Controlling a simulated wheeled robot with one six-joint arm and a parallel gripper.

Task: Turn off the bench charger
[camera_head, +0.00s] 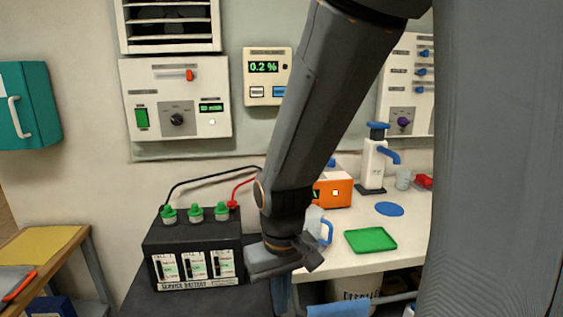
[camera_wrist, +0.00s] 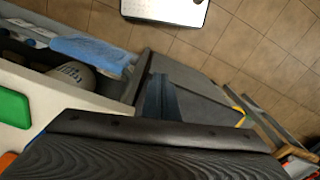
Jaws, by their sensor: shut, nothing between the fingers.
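An orange box that looks like the bench charger (camera_head: 337,194) stands on the white bench, partly hidden behind my arm. Its front has a dark panel with a small lit mark and a pale square button. I cannot tell a power switch on it. My gripper (camera_head: 282,296) points down in front of the bench edge, below and to the left of the charger and apart from it. In the wrist view my gripper (camera_wrist: 162,98) is shut and empty over the floor side of the bench. A sliver of orange shows there at the lower left.
A black service battery (camera_head: 192,250) with green caps and cables stands left of my gripper. A clear jug with a blue handle (camera_head: 326,232) and a green tray (camera_head: 371,240) sit near the charger. A blue cloth (camera_head: 338,310) hangs at the bench front. Control panels (camera_head: 176,97) line the wall.

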